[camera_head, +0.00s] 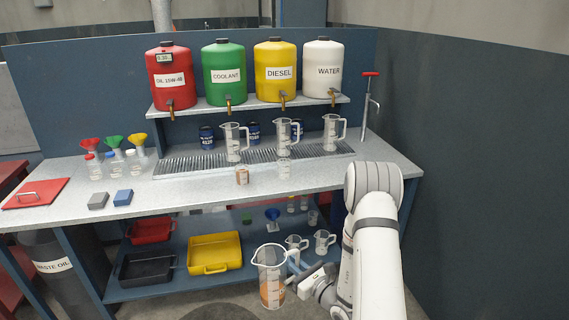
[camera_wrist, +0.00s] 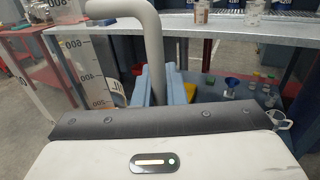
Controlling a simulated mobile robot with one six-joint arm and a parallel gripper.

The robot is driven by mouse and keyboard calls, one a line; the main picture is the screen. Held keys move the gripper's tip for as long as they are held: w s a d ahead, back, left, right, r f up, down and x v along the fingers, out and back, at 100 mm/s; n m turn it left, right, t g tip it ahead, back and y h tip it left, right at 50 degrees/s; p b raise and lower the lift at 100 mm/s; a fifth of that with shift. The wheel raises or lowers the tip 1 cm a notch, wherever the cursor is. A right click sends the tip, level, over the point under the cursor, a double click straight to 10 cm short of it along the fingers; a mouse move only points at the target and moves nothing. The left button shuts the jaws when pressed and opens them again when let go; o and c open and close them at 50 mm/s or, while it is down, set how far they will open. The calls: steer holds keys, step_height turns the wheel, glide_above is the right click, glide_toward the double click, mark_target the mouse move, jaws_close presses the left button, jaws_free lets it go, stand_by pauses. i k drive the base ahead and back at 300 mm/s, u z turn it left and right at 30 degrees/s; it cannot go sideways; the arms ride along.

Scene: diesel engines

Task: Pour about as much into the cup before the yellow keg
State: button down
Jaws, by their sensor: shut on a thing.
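My gripper (camera_head: 299,275) is shut on the handle of a clear measuring jug (camera_head: 271,262) and holds it upright in front of the bench. Amber liquid fills its lower part. The jug's scale and grey handle (camera_wrist: 153,50) fill the left of the wrist view, between my blue fingers. The yellow keg (camera_head: 275,72), marked DIESEL, stands on the shelf. Before it on the bench is a small clear cup (camera_head: 284,168), seemingly empty. To its left, before the green keg (camera_head: 224,74), a like cup (camera_head: 242,175) holds brown-amber liquid. Both cups show at the wrist view's top.
Several clear jugs (camera_head: 233,142) stand on the drip grate (camera_head: 190,163) behind the cups. Red (camera_head: 173,76) and white (camera_head: 322,72) kegs flank the others. Small bottles and funnels stand at the left. The bench front edge lies between my jug and the cups. Trays sit below.

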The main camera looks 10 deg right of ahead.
mark_target(284, 169)
steer(key=z, duration=0.1)
steer(key=i, duration=1)
steer(key=u, duration=0.05)
